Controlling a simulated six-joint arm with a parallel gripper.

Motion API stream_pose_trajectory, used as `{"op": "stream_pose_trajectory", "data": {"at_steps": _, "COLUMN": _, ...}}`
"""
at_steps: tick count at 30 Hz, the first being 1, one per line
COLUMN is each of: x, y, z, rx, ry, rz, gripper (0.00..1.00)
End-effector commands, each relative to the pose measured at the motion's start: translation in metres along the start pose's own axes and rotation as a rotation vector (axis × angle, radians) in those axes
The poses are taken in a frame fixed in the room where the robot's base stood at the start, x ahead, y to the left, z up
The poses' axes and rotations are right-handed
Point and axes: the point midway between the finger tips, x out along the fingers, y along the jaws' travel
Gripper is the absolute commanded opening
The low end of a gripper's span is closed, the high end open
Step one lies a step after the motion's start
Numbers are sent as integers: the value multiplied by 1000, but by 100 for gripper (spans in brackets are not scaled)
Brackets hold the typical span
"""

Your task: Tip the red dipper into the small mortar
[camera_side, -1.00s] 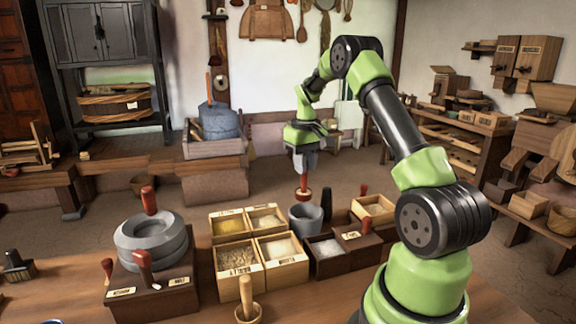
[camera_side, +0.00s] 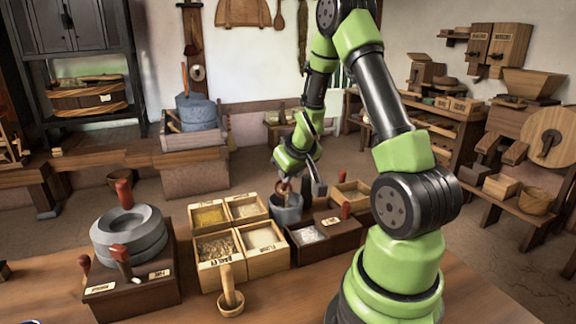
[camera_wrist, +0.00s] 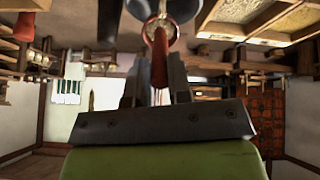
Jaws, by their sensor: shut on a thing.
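The red dipper (camera_side: 283,187) is in my gripper (camera_side: 288,178), tilted at the mouth of the small grey mortar (camera_side: 286,212). In the wrist view my gripper (camera_wrist: 156,92) is shut on the dipper's red handle (camera_wrist: 160,62), with the dipper's round end pointing to the top edge. Part of a grey rim, likely the mortar's, shows behind it. My wrist leans at an angle over the mortar. I cannot tell whether the dipper touches the rim or what lies inside the mortar.
Open wooden boxes of grain and flour (camera_side: 262,240) stand left of the mortar. A dark box (camera_side: 308,243) stands at its front right.

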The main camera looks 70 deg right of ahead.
Motion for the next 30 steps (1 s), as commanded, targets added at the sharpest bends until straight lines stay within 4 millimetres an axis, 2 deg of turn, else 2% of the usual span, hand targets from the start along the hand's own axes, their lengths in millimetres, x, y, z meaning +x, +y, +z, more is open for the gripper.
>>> {"op": "stream_pose_trajectory", "data": {"at_steps": 16, "x": 3, "y": -8, "z": 27, "rx": 0, "ry": 268, "rz": 68, "gripper": 0}}
{"op": "stream_pose_trajectory", "data": {"at_steps": 30, "x": 4, "y": -10, "z": 34, "rx": -1, "ry": 377, "rz": 97, "gripper": 0}}
